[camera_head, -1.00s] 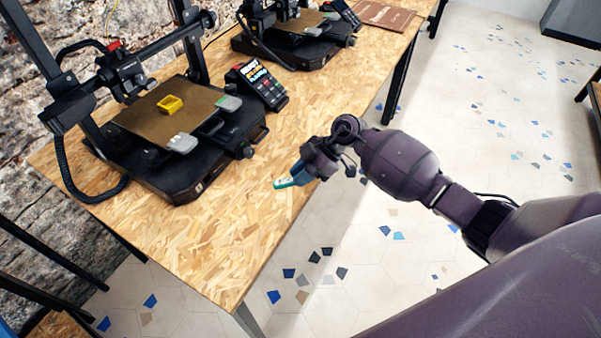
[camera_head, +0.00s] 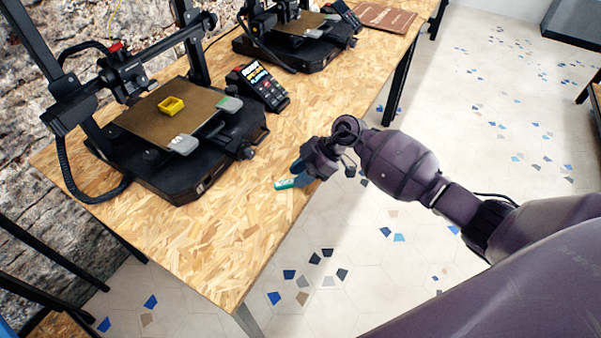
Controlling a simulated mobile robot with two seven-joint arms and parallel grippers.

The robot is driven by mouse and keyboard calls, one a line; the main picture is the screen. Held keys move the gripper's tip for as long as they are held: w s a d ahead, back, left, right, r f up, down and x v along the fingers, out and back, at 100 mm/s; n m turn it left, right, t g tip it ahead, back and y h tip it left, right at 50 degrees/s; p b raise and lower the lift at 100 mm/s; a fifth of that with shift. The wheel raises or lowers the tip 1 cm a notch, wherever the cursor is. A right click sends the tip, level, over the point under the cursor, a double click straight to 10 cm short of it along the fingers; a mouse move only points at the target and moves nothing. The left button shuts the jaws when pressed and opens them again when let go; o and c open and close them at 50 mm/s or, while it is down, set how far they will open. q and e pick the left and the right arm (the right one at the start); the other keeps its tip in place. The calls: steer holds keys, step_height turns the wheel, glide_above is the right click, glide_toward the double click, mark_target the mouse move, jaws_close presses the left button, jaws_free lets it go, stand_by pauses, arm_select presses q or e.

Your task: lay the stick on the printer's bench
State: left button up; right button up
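The stick (camera_head: 285,184), small and teal with a pale top, lies at the right edge of the printer's bench (camera_head: 215,235), in front of the printer (camera_head: 180,150). My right gripper (camera_head: 298,173) reaches in from the right, low over the bench edge. Its fingers look spread apart, with the stick's near end between or just under them. The gripper hides that end of the stick, and I cannot tell whether a finger still touches it. My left gripper is out of view.
A yellow printed piece (camera_head: 171,106) sits on the printer's plate. A keypad screen (camera_head: 257,86) stands beside the printer. A second printer (camera_head: 295,40) and a brown board (camera_head: 385,17) are farther back. The bench's front part is clear.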

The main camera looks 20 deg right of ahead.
steer(key=shift+s+a+f, duration=0.1)
steer(key=shift+s+f, duration=0.5)
steer(key=shift+f, duration=0.2)
steer(key=w+a+r+p+v, duration=0.1)
steer(key=p+v, duration=0.1)
steer(key=v, duration=1)
steer(key=s+a+m+t+y, duration=0.3)
steer(key=s+a+t+y, duration=0.35)
steer(key=t, duration=0.25)
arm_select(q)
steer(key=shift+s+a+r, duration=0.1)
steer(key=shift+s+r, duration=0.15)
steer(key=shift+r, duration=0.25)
arm_select(e)
steer(key=s+d+f+m+h, duration=0.3)
steer(key=s+f+m+h, duration=0.3)
steer(key=s, duration=0.4)
steer(key=s+d+f+m+h, duration=0.3)
steer(key=s+f+m+h, duration=0.3)
steer(key=s+h, duration=0.3)
steer(key=shift+s+d+f+t, duration=0.2)
steer(key=shift+s+f+t, duration=0.2)
steer(key=shift+s+f, duration=0.15)
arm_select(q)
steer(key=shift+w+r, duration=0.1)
arm_select(e)
steer(key=shift+h, duration=0.25)
